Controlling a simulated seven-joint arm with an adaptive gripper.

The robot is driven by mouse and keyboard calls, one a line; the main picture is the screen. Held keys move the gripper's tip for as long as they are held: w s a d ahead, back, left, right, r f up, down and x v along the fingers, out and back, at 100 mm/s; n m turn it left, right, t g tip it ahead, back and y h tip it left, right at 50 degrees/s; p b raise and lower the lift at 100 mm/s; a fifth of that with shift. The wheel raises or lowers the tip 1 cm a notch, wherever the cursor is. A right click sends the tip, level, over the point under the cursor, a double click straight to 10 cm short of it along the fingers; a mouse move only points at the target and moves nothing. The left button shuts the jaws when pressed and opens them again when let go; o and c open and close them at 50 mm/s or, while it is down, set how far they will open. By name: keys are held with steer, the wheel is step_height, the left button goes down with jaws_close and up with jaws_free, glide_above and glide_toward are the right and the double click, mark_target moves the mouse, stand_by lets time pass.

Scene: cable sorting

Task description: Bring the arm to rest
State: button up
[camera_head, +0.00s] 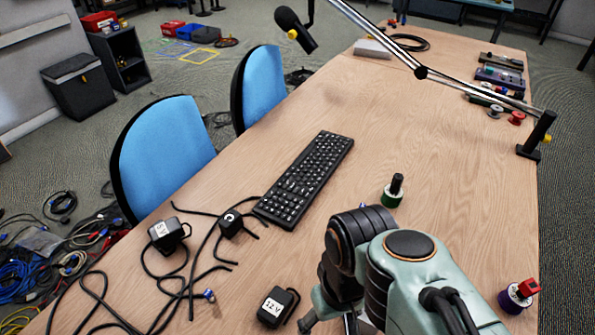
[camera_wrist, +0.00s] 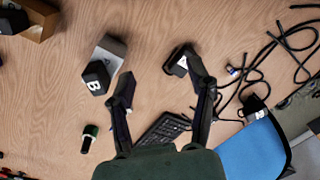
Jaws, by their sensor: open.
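My arm reaches over the near table (camera_head: 380,110) from the lower right in the head view, and its own links hide most of the gripper there. In the wrist view, my gripper (camera_wrist: 160,68) has its two fingers spread wide, with bare table between the tips. A black adapter with a white label (camera_wrist: 180,66) lies beside the right fingertip; I cannot tell whether they touch. A black block marked B (camera_wrist: 97,77), by a grey box (camera_wrist: 114,50), lies near the left fingertip. Nothing is held.
A black keyboard (camera_head: 305,178) lies mid-table. Black adapters (camera_head: 165,235) (camera_head: 230,224) (camera_head: 277,306) and loose cables lie at lower left. A green-based black piece (camera_head: 394,192) and a purple spool (camera_head: 515,298) stand right. A lamp-like boom arm (camera_head: 470,90) crosses above. Blue chairs (camera_head: 165,150) line the left edge.

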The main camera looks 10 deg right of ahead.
steer(key=shift+s+a+f, duration=0.15)
steer(key=shift+s+f, duration=0.15)
steer(key=shift+s, duration=0.3)
steer(key=shift+s+a+f, duration=0.15)
steer(key=shift+s+f, duration=0.1)
steer(key=shift+s, duration=0.3)
stand_by(0.4)
